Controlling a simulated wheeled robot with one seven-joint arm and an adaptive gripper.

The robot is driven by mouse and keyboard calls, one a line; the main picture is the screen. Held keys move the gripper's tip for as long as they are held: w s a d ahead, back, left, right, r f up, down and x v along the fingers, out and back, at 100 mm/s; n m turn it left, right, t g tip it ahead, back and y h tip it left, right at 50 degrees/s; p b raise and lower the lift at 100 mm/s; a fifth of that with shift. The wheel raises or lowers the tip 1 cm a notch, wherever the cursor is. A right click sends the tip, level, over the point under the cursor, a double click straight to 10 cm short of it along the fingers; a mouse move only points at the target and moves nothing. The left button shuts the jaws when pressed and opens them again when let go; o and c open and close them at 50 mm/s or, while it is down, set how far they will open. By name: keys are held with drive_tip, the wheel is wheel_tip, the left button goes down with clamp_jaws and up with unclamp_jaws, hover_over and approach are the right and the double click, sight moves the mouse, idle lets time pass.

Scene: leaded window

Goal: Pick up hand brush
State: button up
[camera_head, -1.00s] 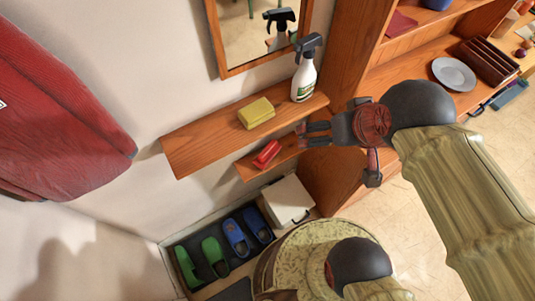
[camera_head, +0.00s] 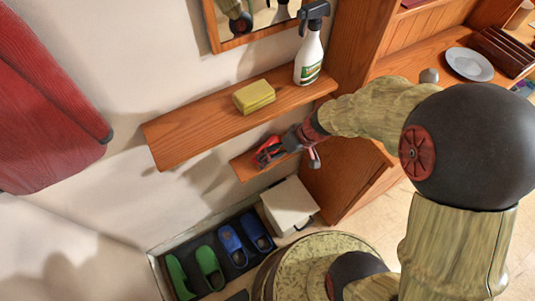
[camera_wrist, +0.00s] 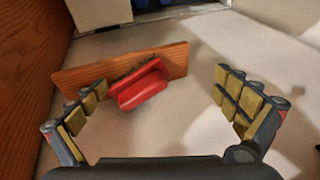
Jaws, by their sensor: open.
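The red hand brush (camera_head: 264,157) lies on the small lower wooden shelf (camera_head: 244,169), partly hidden by my gripper (camera_head: 275,149) in the head view. In the wrist view the brush (camera_wrist: 141,87) shows its red body and dark bristles along its far side, against the shelf board (camera_wrist: 175,59). My gripper (camera_wrist: 163,101) is open, with one finger on each side of the picture. The brush appears between the fingers, nearer the left one. I cannot tell whether a finger touches it.
A longer wooden shelf (camera_head: 195,123) above holds a yellow sponge (camera_head: 254,96) and a white spray bottle (camera_head: 309,55). A wooden cabinet side (camera_head: 345,150) stands to the right. Below are a white box (camera_head: 289,205) and slippers (camera_head: 231,244) on a mat. A red garment (camera_head: 45,100) hangs at left.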

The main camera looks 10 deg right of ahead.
sight(267, 144)
drive_tip(key=w+f+n+b, duration=0.1)
drive_tip(key=w+f, duration=0.1)
drive_tip(key=w, duration=0.1)
drive_tip(key=w+a+f+n+t+b, duration=0.1)
drive_tip(key=w+f+n, duration=0.1)
drive_tip(key=w, duration=0.1)
drive_tip(key=w+f+n+t+b, duration=0.1)
drive_tip(key=w+f+n, duration=0.1)
drive_tip(key=w, duration=0.1)
drive_tip(key=shift+a+f, duration=0.35)
drive_tip(key=shift+f, duration=0.05)
drive_tip(key=shift+w, duration=0.1)
drive_tip(key=c, duration=0.3)
drive_tip(key=c, duration=1.3)
drive_tip(key=shift+r+p, duration=0.3)
drive_tip(key=shift+r, duration=0.25)
drive_tip(key=shift+s+d+r+p, duration=0.15)
drive_tip(key=shift+s+d+p, duration=0.35)
drive_tip(key=shift+s+d, duration=2.7)
drive_tip(key=shift+s+d+r+p, duration=0.1)
drive_tip(key=shift+s+d+p, duration=0.35)
drive_tip(key=shift+s+d, duration=2.75)
